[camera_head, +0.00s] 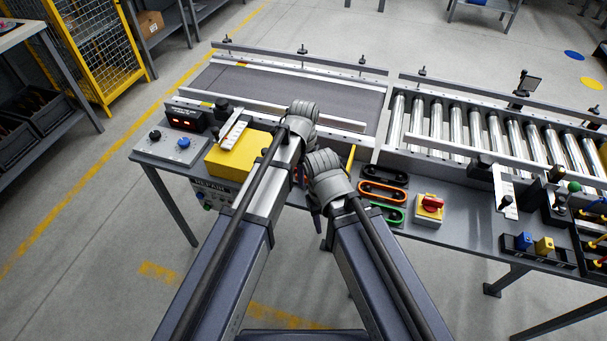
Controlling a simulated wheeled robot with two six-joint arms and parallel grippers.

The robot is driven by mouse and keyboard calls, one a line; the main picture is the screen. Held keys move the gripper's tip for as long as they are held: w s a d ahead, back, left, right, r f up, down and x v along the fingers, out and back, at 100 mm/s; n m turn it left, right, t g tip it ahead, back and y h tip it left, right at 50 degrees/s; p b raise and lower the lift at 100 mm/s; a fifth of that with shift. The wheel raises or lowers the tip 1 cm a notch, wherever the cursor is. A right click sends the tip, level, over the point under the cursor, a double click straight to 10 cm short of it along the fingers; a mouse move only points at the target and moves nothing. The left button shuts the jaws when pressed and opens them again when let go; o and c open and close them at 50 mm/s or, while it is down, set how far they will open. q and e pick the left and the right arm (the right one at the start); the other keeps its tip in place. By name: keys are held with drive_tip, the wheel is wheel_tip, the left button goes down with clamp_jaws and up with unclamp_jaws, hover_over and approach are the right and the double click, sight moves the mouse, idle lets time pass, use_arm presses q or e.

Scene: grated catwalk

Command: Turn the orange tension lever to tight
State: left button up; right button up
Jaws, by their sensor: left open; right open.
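I cannot clearly make out the orange tension lever. A small orange patch (297,173) shows between my two arms, mostly hidden, and I cannot tell whether it belongs to the lever. My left gripper (302,113) is the higher one, over the bench near the right side of the yellow box, at the front edge of the belt conveyor. My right gripper (324,164) is just below and right of it, left of the coloured oval loops. Both are open, with no held thing visible; their fingertips are hard to make out.
The yellow box (236,155) and a grey control box (170,148) stand at left. An orange oval loop (383,190) lies between black and green ones. The belt conveyor (290,85) and roller conveyor (480,125) lie behind.

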use_arm(q)
clamp_jaws()
idle(0.3)
drive_tip(key=shift+n, duration=0.3)
drive_tip(key=n, duration=0.3)
drive_tip(key=shift+n, duration=0.4)
drive_tip(key=n, duration=0.9)
drive_tip(key=shift+s, duration=0.1)
drive_tip(key=shift+n, duration=2.2)
